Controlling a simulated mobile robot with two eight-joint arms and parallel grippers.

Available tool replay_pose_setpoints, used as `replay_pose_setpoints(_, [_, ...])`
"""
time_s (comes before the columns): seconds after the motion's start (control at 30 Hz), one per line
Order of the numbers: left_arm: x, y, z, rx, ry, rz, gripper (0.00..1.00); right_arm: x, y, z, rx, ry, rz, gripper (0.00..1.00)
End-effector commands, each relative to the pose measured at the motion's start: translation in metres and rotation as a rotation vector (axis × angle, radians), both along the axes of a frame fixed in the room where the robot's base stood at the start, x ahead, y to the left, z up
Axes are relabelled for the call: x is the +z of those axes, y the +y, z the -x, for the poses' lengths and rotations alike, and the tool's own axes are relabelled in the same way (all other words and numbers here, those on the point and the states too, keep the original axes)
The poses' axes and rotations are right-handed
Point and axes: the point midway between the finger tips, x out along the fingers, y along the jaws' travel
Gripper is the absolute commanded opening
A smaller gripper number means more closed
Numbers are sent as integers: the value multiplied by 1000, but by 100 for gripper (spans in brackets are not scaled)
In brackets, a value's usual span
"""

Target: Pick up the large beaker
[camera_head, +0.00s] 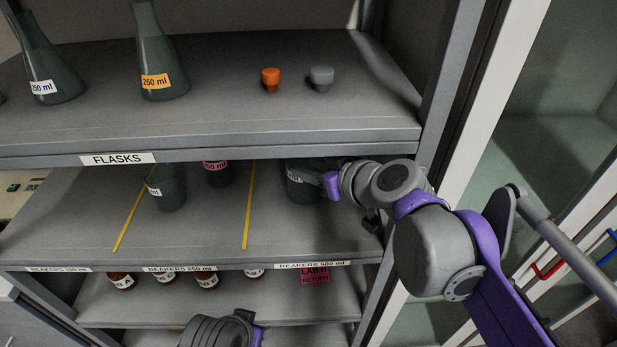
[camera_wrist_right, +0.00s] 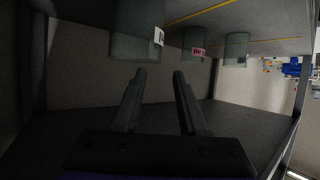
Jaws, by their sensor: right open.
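The large beaker (camera_head: 300,190) is grey-green glass with a white label. It stands on the middle shelf in the section marked BEAKERS 500 ml, partly hidden by my right arm. In the right wrist view, which looks upside down, the large beaker (camera_wrist_right: 135,30) is the nearest glass, just beyond the fingertips. My right gripper (camera_wrist_right: 159,73) is open, with nothing between its fingers, which point toward the beaker. In the head view my right wrist reaches in from the right, and its fingers cannot be made out. My left gripper is not in view.
Smaller beakers stand left of it: one pink-labelled (camera_head: 217,172), one white-labelled (camera_head: 168,188). Yellow lines divide the shelf. The flask shelf (camera_head: 225,120) hangs close above my wrist. The cabinet's right post (camera_head: 457,75) is beside my arm. Bottles (camera_head: 165,278) stand below.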

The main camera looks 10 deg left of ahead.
Motion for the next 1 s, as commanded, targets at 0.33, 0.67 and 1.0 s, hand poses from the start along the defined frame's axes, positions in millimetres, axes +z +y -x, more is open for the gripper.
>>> replay_pose_setpoints(0.33, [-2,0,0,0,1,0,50,-17,25,-21,1,1,0,42])
replay_pose_setpoints(0.67, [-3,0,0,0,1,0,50,-30,47,-40,0,1,1,42])
replay_pose_setpoints(1.0, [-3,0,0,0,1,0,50,-30,47,-39,-1,1,0,13])
